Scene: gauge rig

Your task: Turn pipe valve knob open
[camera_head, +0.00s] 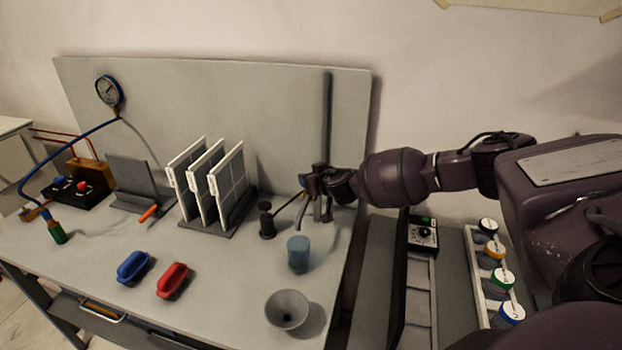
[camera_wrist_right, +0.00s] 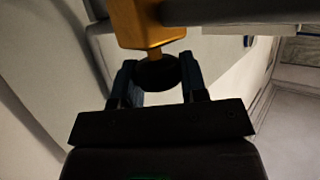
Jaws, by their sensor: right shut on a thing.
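The valve shows in the right wrist view as an orange-yellow body (camera_wrist_right: 148,22) with a short stem and a dark round knob (camera_wrist_right: 157,73). My right gripper (camera_wrist_right: 157,80) is shut on the knob, one finger on each side. In the head view my right gripper (camera_head: 310,188) is at the grey upright post (camera_head: 327,120) near the right end of the bench. I cannot make out the valve and knob there; the gripper seems to cover them. My left gripper is not in view.
White panels (camera_head: 201,185) stand in a rack left of the gripper. A dark small piece (camera_head: 266,220), a teal cup (camera_head: 298,255) and a grey funnel-like bowl (camera_head: 287,309) stand nearby. Blue (camera_head: 133,266) and red (camera_head: 173,280) pieces lie in front. A round gauge (camera_head: 108,90) hangs at the back left.

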